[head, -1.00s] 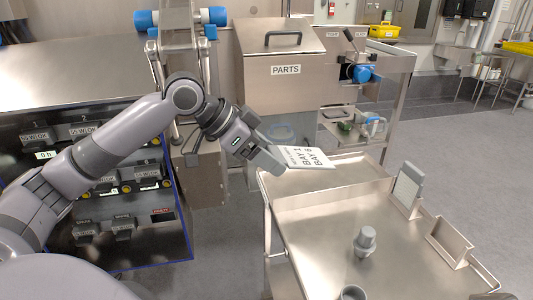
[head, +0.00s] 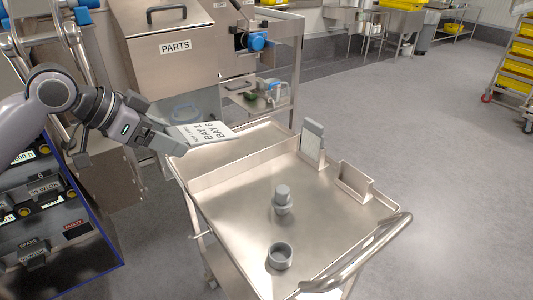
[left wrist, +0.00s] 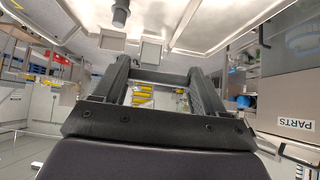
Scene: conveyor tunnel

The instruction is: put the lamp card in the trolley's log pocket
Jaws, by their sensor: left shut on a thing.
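The lamp card (head: 206,132) is a white card with black print that includes "BAY". My left gripper (head: 178,144) is shut on its near-left edge and holds it tilted, above the back left part of the steel trolley (head: 330,226). On the trolley's right edge are an open, empty-looking metal pocket (head: 355,181) and, farther back, a holder with a grey flat thing (head: 312,140) upright in it. I cannot tell from a label which is the log pocket. In the left wrist view my gripper's fingers (left wrist: 160,78) show, but the card is not clear. My right gripper is out of view.
A grey capped cylinder (head: 282,200) and an open grey cup (head: 280,256) stand on the trolley top. A handle (head: 365,255) runs along its near right. A steel PARTS bin (head: 175,50) stands behind.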

